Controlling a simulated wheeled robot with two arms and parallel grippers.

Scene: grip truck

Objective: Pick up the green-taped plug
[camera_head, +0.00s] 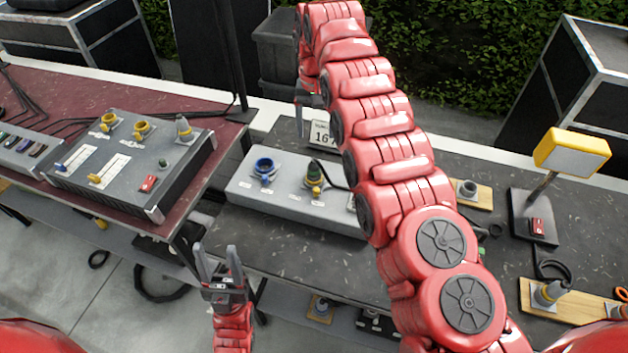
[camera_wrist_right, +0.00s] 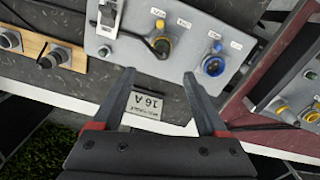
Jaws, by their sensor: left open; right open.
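A plug with a dark green top and yellow collar (camera_head: 314,172) sits in a socket of the light grey box (camera_head: 285,208) in the head view. A dark cable runs from it under my right arm. I take it for the green-taped plug, but the tape is too small to make out. In the right wrist view it shows as a yellow and dark plug (camera_wrist_right: 161,45). My right gripper (camera_wrist_right: 159,74) is open and empty, its fingers pointing toward the box, apart from the plug. My left gripper (camera_head: 222,252) is open and empty, low in front of the bench.
A blue socket (camera_head: 264,168) is beside the plug on the box. A white "16A" card (camera_head: 321,133) stands behind. A control panel (camera_head: 130,165) lies on the red table at left. A yellow lamp (camera_head: 572,152) and boards with connectors (camera_head: 560,300) are at right.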

